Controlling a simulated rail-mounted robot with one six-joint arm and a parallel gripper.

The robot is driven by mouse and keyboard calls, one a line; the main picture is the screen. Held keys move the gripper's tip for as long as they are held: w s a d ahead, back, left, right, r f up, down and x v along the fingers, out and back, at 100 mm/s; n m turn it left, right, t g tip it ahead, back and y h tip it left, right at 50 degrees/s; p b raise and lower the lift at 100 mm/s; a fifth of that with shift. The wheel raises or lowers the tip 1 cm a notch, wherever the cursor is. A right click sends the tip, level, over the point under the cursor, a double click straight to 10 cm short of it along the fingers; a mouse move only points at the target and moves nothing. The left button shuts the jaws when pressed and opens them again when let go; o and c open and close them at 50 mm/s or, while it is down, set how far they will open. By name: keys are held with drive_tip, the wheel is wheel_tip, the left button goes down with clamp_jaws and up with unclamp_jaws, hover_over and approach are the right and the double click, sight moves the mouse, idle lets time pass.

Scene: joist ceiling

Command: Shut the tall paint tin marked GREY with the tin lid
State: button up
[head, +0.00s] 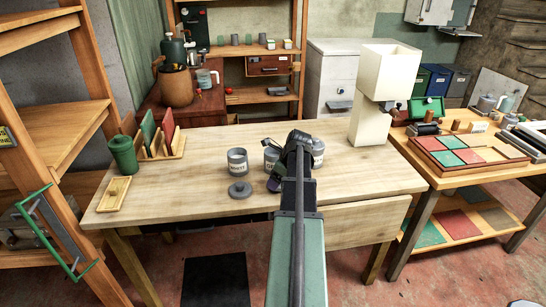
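Three open-looking grey paint tins stand on the wooden table. The left tin (237,162) has a pale label that I cannot read surely. The middle tin (271,157) has a label starting with G, and my gripper and arm hide its right part. The right tin (318,152) is partly behind my arm, its label hardly visible. A round dark grey tin lid (240,190) with a knob lies flat on the table in front of the left tin. My gripper (274,181) is right of the lid, before the middle tin; its fingers are too small and dark to judge.
The wooden table (180,205) has free room at front left and right. A green canister (123,154), a rack of coloured boards (160,145) and a small wooden tray (114,195) stand at the left. A cream lamp (389,75) stands at the back right.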

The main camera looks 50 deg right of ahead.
drive_tip(key=shift+r+p, duration=0.75)
drive_tip(key=shift+r, duration=0.2)
wheel_tip(320, 180, up, 5)
drive_tip(key=p, duration=0.5)
drive_tip(key=shift+r, duration=0.15)
drive_tip(key=shift+m, duration=0.5)
drive_tip(key=w+d+r+p, duration=0.4)
drive_tip(key=w+d, duration=0.1)
drive_tip(key=w+d+r+p, duration=0.2)
drive_tip(key=shift+w+d+r+p, duration=0.2)
drive_tip(key=shift+w+d+p, duration=0.1)
drive_tip(key=shift+w+p, duration=0.1)
